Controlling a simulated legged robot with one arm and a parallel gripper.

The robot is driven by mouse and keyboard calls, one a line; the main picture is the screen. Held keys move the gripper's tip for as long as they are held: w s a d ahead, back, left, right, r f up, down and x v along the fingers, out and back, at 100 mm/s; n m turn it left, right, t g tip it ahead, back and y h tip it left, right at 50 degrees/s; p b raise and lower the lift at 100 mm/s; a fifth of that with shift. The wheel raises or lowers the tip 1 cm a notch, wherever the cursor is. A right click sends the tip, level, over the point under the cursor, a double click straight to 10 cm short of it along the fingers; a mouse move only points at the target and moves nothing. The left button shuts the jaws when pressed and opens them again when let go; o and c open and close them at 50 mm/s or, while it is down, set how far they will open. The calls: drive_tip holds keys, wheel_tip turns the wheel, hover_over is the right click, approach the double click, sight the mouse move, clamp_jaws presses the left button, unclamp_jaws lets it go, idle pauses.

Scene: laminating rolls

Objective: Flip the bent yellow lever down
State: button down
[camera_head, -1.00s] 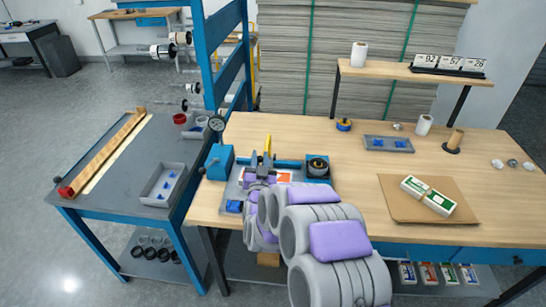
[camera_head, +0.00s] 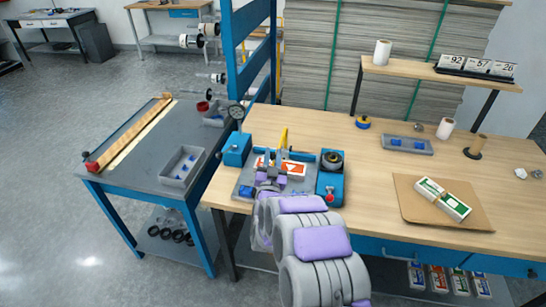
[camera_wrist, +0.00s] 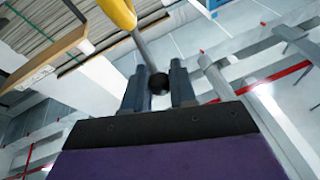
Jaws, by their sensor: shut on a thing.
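The bent yellow lever (camera_head: 284,138) stands up, slightly tilted, at the laminating machine on the wooden table. In the wrist view its yellow part (camera_wrist: 117,12) runs into a grey rod that ends in a black ball knob (camera_wrist: 158,83). My gripper (camera_wrist: 156,86) has a finger on each side of this knob and is shut on it. In the head view my gripper (camera_head: 273,168) is in front of the lever, over the machine. The machine has a blue block (camera_head: 237,150) on the left and a blue unit (camera_head: 330,188) on the right. My arm hides part of its front.
A blue post (camera_head: 232,60) rises behind the machine. A dark side table (camera_head: 150,170) at left bears a grey tray (camera_head: 182,166). On the wooden table (camera_head: 370,150), a brown board (camera_head: 415,206) with green-and-white boxes lies to the right.

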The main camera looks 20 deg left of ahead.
drive_tip(key=c, duration=1.2)
unclamp_jaws()
drive_tip(key=shift+s+f, duration=0.15)
drive_tip(key=shift+f, duration=0.35)
drive_tip(key=shift+o, duration=1.2)
drive_tip(key=shift+r, duration=0.15)
drive_tip(key=b+v, duration=0.1)
drive_tip(key=v, duration=1.6)
drive_tip(key=shift+s, duration=0.1)
